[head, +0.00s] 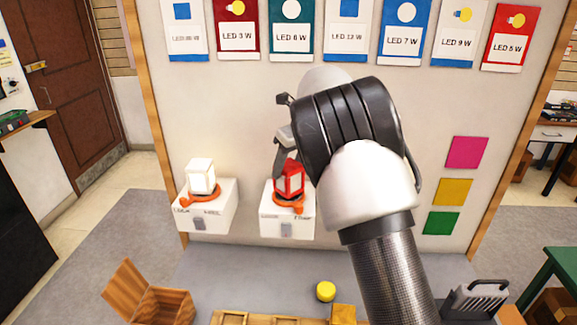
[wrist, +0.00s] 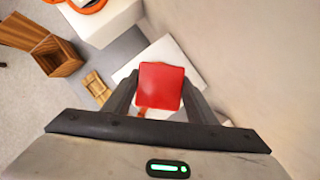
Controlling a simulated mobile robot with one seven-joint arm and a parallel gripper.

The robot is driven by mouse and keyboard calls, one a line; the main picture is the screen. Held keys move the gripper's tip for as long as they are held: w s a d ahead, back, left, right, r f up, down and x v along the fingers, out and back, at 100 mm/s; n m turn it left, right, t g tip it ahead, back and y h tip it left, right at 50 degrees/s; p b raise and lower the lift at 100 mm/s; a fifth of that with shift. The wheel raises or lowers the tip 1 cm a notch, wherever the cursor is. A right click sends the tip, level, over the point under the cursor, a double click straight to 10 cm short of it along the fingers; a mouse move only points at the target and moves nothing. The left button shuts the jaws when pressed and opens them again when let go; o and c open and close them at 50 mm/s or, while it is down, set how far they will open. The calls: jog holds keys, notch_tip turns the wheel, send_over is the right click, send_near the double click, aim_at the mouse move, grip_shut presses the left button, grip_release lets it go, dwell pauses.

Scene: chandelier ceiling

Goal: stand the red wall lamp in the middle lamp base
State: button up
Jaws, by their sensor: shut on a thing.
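The red lamp (head: 288,180) is upright at the orange ring (head: 291,205) on a white wall block (head: 277,226). I cannot tell whether it is fully seated in the ring or just above it. My gripper (head: 284,160) reaches down from above and is shut on the red lamp. In the wrist view, the red top of the lamp (wrist: 160,85) lies between the two dark fingers of my gripper (wrist: 159,92). A white block (wrist: 172,54) shows beneath it. My arm hides the wall to the right of this block.
A white lamp (head: 201,176) stands on a block (head: 208,212) to the left. Posters line the wall above; coloured squares (head: 467,152) hang at right.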

jog(key=shift+f, duration=0.2)
jog(key=shift+f, duration=0.25)
jog(key=o, duration=1.3)
jog(key=shift+o, duration=0.2)
